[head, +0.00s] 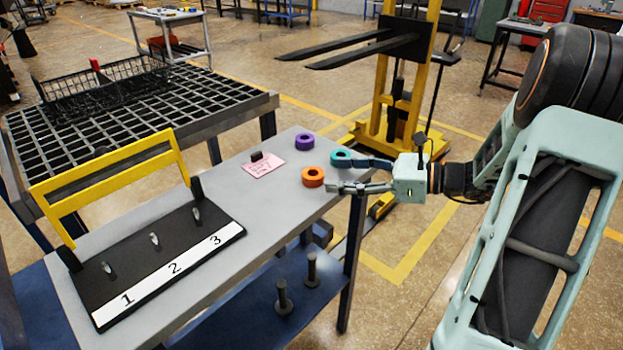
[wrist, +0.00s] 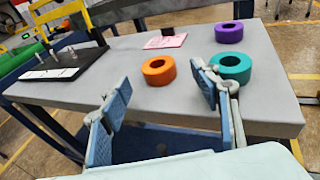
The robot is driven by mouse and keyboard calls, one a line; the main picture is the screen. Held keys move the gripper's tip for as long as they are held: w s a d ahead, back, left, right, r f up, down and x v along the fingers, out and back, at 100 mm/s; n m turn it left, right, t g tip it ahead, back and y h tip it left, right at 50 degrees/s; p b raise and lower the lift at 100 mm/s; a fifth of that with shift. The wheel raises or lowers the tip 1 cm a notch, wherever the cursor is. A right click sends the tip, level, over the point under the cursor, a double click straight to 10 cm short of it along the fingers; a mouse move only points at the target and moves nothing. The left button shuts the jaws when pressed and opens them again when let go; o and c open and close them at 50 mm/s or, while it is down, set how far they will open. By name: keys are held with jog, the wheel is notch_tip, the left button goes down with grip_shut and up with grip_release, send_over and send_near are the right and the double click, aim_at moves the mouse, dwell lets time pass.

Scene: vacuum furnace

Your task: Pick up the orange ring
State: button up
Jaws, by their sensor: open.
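The orange ring (head: 313,177) lies flat on the grey table near its right end. In the wrist view the orange ring (wrist: 158,70) sits ahead of my gripper, between the lines of its two fingers. My gripper (head: 346,175) is open and empty, at the table's right edge, just right of the orange ring and apart from it. In the wrist view my gripper (wrist: 165,105) shows both fingers spread, with the right finger overlapping the near side of the teal ring (wrist: 231,67). I cannot tell if that finger touches the teal ring.
A purple ring (head: 304,142) lies behind the orange one. A pink note (head: 263,164) with a small dark block lies left of the rings. A black board (head: 150,262) with numbered pegs and a yellow frame (head: 110,182) fills the table's left. A yellow lift (head: 402,80) stands behind.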

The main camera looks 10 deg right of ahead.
aim_at(313, 174)
jog(key=b+x, duration=0.1)
jog(key=x, duration=0.6)
jog(key=shift+s+a, duration=0.15)
jog(key=shift+s, duration=0.05)
jog(key=c, duration=1.5)
